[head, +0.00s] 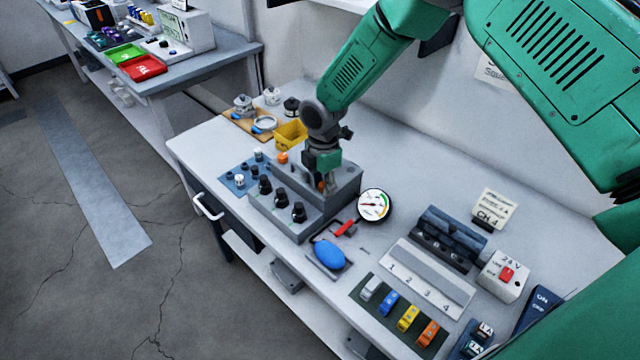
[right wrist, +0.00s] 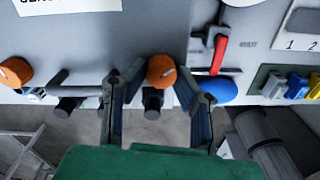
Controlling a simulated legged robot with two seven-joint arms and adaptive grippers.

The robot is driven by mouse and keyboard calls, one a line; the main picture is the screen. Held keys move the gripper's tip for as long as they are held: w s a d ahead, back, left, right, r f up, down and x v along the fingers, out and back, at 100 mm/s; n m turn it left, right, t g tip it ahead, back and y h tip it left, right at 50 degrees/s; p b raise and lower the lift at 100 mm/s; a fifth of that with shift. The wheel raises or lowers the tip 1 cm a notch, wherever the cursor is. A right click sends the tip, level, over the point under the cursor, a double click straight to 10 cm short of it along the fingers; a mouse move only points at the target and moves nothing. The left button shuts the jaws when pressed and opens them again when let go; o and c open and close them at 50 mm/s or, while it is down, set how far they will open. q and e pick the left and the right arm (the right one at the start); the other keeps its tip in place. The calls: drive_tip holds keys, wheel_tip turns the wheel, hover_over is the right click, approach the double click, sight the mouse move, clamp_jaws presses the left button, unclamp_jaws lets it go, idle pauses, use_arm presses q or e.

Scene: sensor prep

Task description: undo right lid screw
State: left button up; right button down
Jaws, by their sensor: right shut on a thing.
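The grey sensor box (head: 345,180) stands on the bench with a flat grey lid. An orange lid screw (head: 282,157) shows at its left end; it also appears in the right wrist view (right wrist: 15,72). My right gripper (head: 328,186) points down at the right part of the box. In the right wrist view its two fingers (right wrist: 161,78) close on the right orange lid screw (right wrist: 161,69), one on each side. In the head view this screw is mostly hidden by the gripper. My left gripper is not in view.
Several black knobs (head: 282,200) stand in front of the box. A red-handled valve (head: 346,229), a round gauge (head: 375,204) and a blue oval item (head: 329,254) are close on its right. A yellow bin (head: 290,135) stands behind left. Colored blocks (head: 408,318) lie at right.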

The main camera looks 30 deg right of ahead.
drive_tip(key=n, duration=0.5)
drive_tip(key=shift+d+n, duration=0.3)
drive_tip(key=shift+d, duration=0.05)
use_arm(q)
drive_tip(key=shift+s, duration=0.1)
use_arm(e)
drive_tip(key=shift+w+r+n, duration=0.15)
drive_tip(key=shift+n, duration=2.05)
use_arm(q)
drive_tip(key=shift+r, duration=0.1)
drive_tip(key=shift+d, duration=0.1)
use_arm(e)
drive_tip(key=c, duration=1.5)
unclamp_jaws()
drive_tip(key=shift+o, duration=1)
drive_tip(key=shift+w, duration=0.1)
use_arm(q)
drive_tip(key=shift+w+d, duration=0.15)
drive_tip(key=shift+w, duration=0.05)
use_arm(e)
drive_tip(key=shift+f, duration=0.2)
